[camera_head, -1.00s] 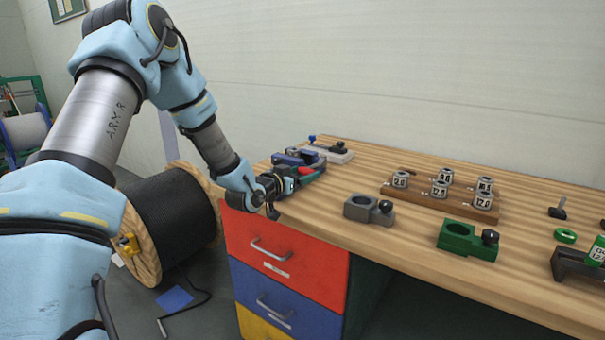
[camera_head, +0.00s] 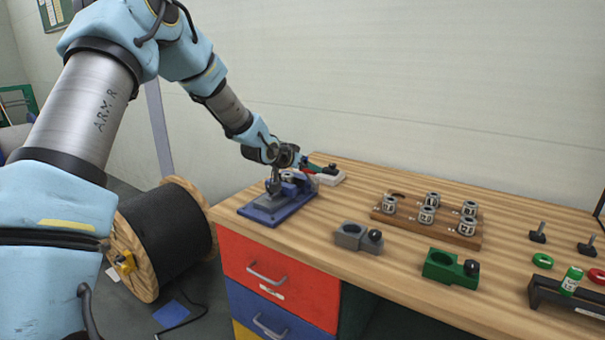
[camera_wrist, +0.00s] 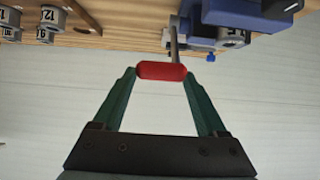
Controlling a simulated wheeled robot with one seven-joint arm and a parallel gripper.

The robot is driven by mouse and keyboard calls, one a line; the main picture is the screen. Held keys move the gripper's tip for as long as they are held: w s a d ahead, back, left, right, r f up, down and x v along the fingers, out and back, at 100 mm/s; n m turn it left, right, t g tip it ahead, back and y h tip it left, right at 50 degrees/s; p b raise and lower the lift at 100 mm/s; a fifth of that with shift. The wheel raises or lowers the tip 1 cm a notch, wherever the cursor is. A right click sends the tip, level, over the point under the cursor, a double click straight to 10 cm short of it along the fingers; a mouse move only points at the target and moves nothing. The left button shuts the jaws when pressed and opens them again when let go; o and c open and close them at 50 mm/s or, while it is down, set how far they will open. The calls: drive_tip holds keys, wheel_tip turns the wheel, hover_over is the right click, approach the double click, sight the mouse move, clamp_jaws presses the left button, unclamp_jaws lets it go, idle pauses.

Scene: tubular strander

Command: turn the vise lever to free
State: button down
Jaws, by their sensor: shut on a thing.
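The blue vise (camera_head: 272,208) sits at the left end of the wooden bench, its flat base near the front edge. Its lever has a red grip (camera_wrist: 162,70) on a thin metal rod (camera_wrist: 174,42), which runs to the blue vise body (camera_wrist: 236,14) in the wrist view. My gripper (camera_wrist: 161,72) is shut on the red grip, with a green finger at each end of it. In the head view my gripper (camera_head: 312,170) is behind the vise, partly hidden by my wrist. The rod's tilt cannot be read from the head view.
A grey block (camera_head: 348,236) and a green block (camera_head: 440,267), each with a hole and a knob, stand to the right. A wooden rack (camera_head: 389,218) holds several labelled metal dies. A pale block (camera_head: 330,179) is close behind my gripper; the wall is behind.

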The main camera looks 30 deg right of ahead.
drive_tip(key=shift+w+d+r, duration=0.2)
drive_tip(key=shift+d+r, duration=0.15)
drive_tip(key=shift+r, duration=0.35)
drive_tip(key=shift+c, duration=1.8)
unclamp_jaws()
drive_tip(key=o, duration=0.4)
drive_tip(key=shift+f, duration=0.25)
drive_tip(key=shift+c, duration=0.2)
drive_tip(key=shift+a, duration=0.15)
drive_tip(key=b+v, duration=0.2)
drive_tip(key=v, duration=0.8)
drive_tip(key=shift+s+a+r, duration=0.15)
drive_tip(key=shift+s+a, duration=0.05)
